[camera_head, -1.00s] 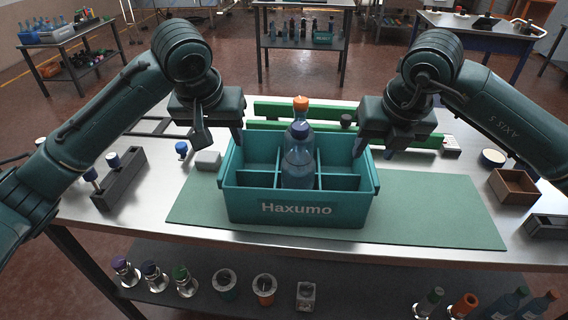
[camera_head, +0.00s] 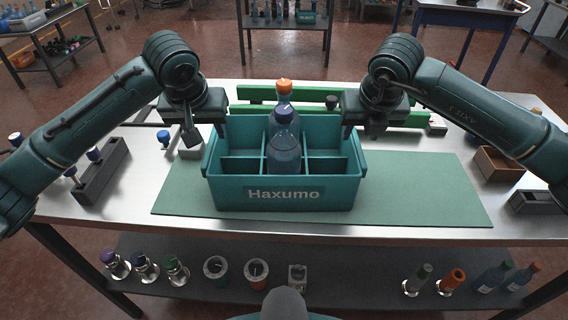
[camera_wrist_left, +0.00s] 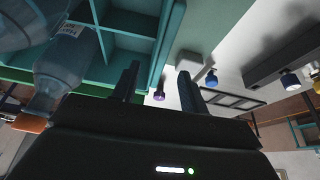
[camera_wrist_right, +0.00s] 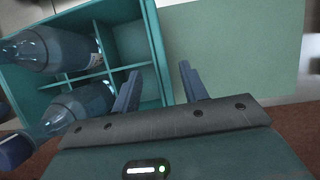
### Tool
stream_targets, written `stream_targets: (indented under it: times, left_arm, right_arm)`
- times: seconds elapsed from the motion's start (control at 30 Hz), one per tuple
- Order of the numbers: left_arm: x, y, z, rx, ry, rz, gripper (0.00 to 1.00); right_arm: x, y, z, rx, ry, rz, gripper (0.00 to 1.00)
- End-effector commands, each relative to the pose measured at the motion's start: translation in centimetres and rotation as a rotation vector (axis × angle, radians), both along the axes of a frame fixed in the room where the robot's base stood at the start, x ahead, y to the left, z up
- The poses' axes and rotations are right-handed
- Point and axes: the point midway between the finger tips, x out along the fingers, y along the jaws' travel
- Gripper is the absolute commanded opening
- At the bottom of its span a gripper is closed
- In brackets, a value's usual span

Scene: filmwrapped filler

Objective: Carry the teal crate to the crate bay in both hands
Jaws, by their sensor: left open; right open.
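The teal crate (camera_head: 285,192), labelled Haxumo, stands upright on a green mat on the bench. I cannot identify the crate bay.
The green mat (camera_head: 430,185) is bare right of the crate. Green rails (camera_head: 400,118) lie behind it. A brown box (camera_head: 497,163) is at the right, a dark peg block (camera_head: 104,170) at the left. A lower shelf (camera_head: 340,268) holds several bottles and jars.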

Motion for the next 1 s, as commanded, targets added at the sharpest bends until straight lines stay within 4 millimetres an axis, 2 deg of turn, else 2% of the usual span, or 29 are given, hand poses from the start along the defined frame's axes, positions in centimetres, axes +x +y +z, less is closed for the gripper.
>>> stream_targets:
  times: [0.03, 0.2, 0.4, 0.77, 1.0]
  left_arm:
    - [0.3, 0.0, -1.1, 0.002, 0.004, 0.001, 0.44]
    - [1.4, 0.0, -3.6, 0.001, 0.002, 0.0, 0.44]
    - [2.1, 0.0, -5.2, -0.001, 0.0, -0.001, 0.44]
    - [2.3, 0.0, -5.6, 0.0, 0.0, -0.001, 0.44]
    - [2.2, 0.0, -5.5, -0.001, 0.0, -0.001, 0.25]
  right_arm:
    - [0.3, 0.0, -1.1, 0.0, 0.004, 0.0, 0.44]
    - [1.4, 0.0, -3.6, 0.0, 0.003, -0.001, 0.44]
    - [2.1, 0.0, -5.2, 0.0, 0.001, 0.001, 0.44]
    - [2.3, 0.0, -5.5, 0.001, 0.0, 0.001, 0.44]
    - [2.3, 0.0, -5.5, 0.001, 0.0, 0.001, 0.25]
